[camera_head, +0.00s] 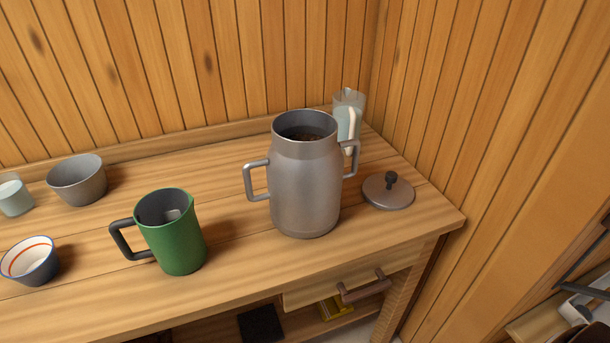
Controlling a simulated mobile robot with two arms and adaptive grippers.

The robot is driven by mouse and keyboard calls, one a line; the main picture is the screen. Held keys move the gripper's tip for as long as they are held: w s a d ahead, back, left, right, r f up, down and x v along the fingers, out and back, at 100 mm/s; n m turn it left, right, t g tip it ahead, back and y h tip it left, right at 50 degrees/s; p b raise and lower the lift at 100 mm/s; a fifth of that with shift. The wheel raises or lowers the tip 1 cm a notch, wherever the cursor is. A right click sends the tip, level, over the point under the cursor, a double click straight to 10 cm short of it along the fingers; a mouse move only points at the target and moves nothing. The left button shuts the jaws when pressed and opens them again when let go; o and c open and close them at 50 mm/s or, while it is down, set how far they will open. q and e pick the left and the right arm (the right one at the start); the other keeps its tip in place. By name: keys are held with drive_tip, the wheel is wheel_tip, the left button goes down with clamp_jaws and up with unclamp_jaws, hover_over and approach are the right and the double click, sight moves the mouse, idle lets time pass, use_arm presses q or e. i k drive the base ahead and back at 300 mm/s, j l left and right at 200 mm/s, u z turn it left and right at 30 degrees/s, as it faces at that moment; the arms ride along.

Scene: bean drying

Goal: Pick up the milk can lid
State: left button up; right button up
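The milk can lid (388,194) is a round grey metal disc with a dark knob on top. It lies flat on the wooden table, knob up, near the right front corner. The milk can (304,190) is a tall grey metal can with two side handles, standing upright just left of the lid. It is open at the top, and something dark brown shows inside. The lid and can appear apart.
A green jug (176,240) stands left of the can. A clear pitcher (345,112) stands behind the can. A grey bowl (78,182), a striped bowl (30,262) and a glass (14,197) are at the left. Wooden walls close the back and right. A drawer handle (364,287) juts out below.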

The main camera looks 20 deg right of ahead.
sight(388, 191)
drive_tip(key=z, duration=1.3)
drive_tip(key=l, duration=0.35)
